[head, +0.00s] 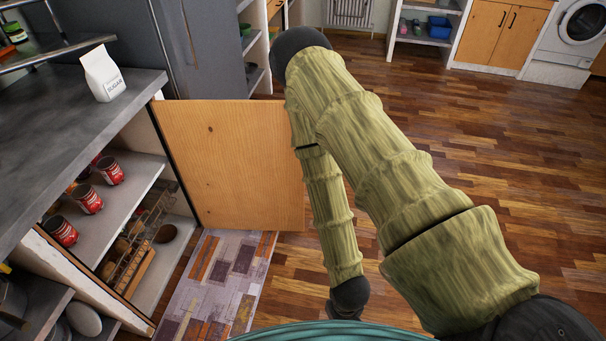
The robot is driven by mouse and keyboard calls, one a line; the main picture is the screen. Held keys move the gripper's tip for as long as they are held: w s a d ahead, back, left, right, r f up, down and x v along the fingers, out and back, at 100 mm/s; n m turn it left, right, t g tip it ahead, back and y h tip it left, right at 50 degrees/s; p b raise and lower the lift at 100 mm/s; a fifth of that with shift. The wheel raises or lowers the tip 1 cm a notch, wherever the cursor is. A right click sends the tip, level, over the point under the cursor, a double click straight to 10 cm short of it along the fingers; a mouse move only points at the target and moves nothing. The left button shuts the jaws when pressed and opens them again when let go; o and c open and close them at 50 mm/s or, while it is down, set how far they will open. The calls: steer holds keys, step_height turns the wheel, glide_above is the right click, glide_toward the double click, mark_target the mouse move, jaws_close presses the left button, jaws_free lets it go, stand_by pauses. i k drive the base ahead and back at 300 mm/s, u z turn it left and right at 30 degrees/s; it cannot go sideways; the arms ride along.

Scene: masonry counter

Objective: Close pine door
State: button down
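The pine door (230,160) stands wide open, swung out from the counter cabinet on the left. Its hinged edge is at the cabinet's far side, and its free edge reaches right to my sleeved arm. The arm covers part of the view beside that edge, and I cannot tell whether they touch. No handle shows on the visible face. My forearm runs down to a dark joint near the bottom middle, right of the door. No gripper fingers show; my gripper is not in view. The open cabinet's shelf (120,205) is exposed.
A sugar bag (102,74) is on the counter (60,130). A patterned rug (225,280) lies before the cabinet. Wooden floor is clear to the right.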

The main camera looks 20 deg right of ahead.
mark_target(239, 168)
steer(key=z, duration=1.45)
steer(key=i, duration=4.5)
steer(key=u, duration=4.25)
steer(key=i, duration=0.5)
